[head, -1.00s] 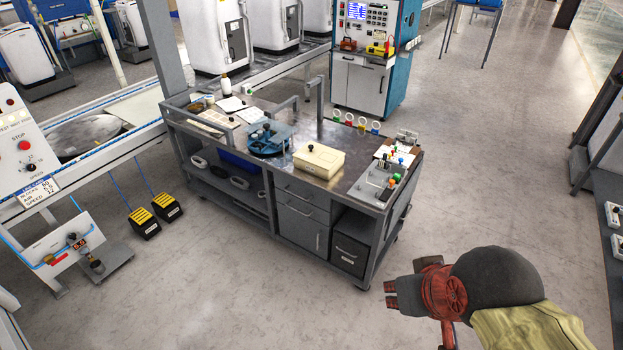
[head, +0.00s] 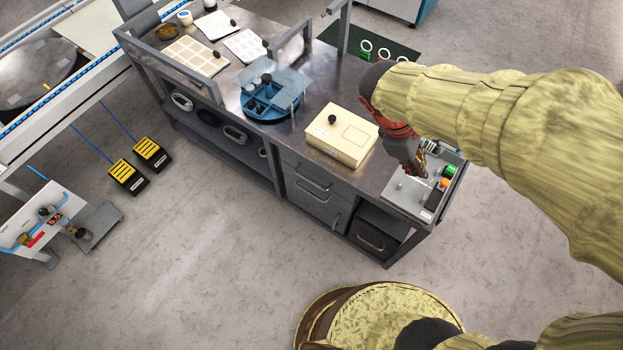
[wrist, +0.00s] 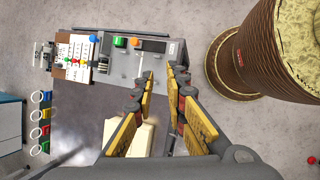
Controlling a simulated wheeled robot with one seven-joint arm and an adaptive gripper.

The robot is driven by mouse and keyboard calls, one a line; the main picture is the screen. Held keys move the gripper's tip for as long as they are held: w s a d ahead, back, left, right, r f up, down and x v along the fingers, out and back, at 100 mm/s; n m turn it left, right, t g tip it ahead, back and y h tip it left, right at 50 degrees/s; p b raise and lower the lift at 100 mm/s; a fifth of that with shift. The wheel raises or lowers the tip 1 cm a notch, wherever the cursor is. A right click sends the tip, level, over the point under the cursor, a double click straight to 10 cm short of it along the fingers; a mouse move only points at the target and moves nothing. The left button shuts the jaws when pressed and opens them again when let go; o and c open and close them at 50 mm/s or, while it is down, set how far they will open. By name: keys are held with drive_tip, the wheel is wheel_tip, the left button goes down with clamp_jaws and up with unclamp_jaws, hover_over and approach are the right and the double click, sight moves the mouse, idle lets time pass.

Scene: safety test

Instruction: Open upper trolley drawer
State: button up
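The grey trolley (head: 230,50) stands in the middle of the head view. Its upper drawer (head: 308,175) is in the front panel below the cream box and looks closed, with a bar handle (head: 313,185) on its face. A second grey front (head: 320,207) with a handle lies below it. My gripper (head: 420,172) is above the right end of the trolley top, to the right of the drawer and apart from it. In the wrist view my gripper (wrist: 165,85) has its fingers spread with nothing held. The drawer handle is not clearly visible in the wrist view.
A cream box (head: 341,137) and a blue round fixture (head: 270,90) stand on the trolley top. A grey tray with coloured buttons (wrist: 135,60) lies under my gripper. A black bin (head: 376,239) sits in the lower right bay. The floor before the trolley is clear.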

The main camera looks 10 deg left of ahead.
drive_tip(key=w+a+f+n+t+h, duration=0.1)
drive_tip(key=w+a+f+n+h, duration=0.2)
drive_tip(key=w+a+f+n, duration=0.35)
drive_tip(key=n+t+y, duration=0.3)
drive_tip(key=n+t, duration=0.9)
drive_tip(key=n, duration=1.6)
approach(310, 181)
drive_tip(key=w+f, duration=0.2)
drive_tip(key=w, duration=0.1)
drive_tip(key=shift+d+r+b+x, duration=0.15)
drive_tip(key=shift+b+x, duration=0.3)
drive_tip(key=shift+x, duration=0.75)
drive_tip(key=shift+d+r+b+x, duration=0.1)
drive_tip(key=shift+d+b+x, duration=0.25)
drive_tip(key=shift+x, duration=0.8)
drive_tip(key=shift+d+r+b+x, duration=0.1)
drive_tip(key=shift+b+x, duration=0.45)
drive_tip(key=shift+x, duration=0.65)
drive_tip(key=shift+s, duration=0.15)
drive_tip(key=shift+c, duration=0.2)
clamp_jaws()
